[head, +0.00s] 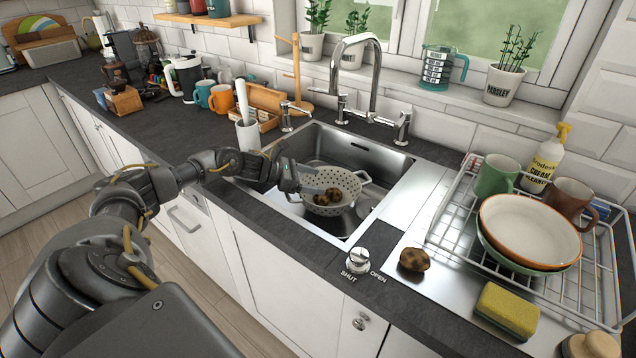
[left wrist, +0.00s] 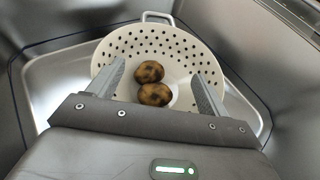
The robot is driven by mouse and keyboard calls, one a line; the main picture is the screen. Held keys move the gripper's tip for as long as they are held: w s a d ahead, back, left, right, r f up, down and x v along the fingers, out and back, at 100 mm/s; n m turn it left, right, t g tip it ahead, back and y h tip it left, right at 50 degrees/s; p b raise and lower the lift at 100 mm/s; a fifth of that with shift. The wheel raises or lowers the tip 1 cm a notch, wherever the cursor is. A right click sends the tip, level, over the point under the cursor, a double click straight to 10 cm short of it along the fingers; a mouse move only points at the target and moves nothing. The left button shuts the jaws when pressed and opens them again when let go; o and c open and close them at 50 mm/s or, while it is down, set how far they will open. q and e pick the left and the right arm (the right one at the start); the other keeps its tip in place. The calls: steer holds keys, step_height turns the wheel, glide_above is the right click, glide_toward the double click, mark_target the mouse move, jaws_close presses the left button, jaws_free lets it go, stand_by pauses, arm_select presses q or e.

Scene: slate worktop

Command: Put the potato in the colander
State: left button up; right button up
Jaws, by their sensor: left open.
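The white colander (head: 347,178) with round holes sits in the steel sink; its rim and a handle show in the left wrist view (left wrist: 185,45). Two brown, dark-mottled potatoes lie in it, an upper potato (left wrist: 149,72) and a lower potato (left wrist: 154,95), close together. In the head view they show as a small dark cluster (head: 326,197). Another potato (head: 414,260) lies on the steel drainer right of the sink. My left gripper (head: 318,190) is over the colander, fingers apart on either side of the potatoes (left wrist: 158,76). My right gripper is out of view.
The tap (head: 370,75) rises behind the sink. A wire dish rack (head: 455,225) with plates and mugs stands on the right, a yellow sponge (head: 506,311) in front. A utensil pot (head: 249,134) stands left of the sink. The drainer around the loose potato is clear.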

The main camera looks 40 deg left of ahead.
arm_select(q)
steer(key=v, duration=0.3)
steer(key=b+v, duration=0.1)
steer(key=v, duration=0.1)
steer(key=b+v, duration=0.1)
steer(key=v, duration=0.2)
steer(key=shift+s+a+f, duration=0.15)
steer(key=shift+s+a, duration=0.05)
steer(key=shift+a, duration=0.15)
steer(key=shift+d+r, duration=0.2)
steer(key=shift+r, duration=0.05)
steer(key=shift+s+r, duration=0.1)
steer(key=shift+s+a, duration=0.1)
steer(key=shift+s+r+p, duration=0.2)
steer(key=shift+r+p, duration=0.15)
steer(key=shift+p, duration=0.15)
steer(key=s+r+p, duration=0.4)
steer(key=r+p, duration=0.1)
steer(key=p, duration=0.1)
steer(key=shift+s+r, duration=0.15)
steer(key=shift+s, duration=0.1)
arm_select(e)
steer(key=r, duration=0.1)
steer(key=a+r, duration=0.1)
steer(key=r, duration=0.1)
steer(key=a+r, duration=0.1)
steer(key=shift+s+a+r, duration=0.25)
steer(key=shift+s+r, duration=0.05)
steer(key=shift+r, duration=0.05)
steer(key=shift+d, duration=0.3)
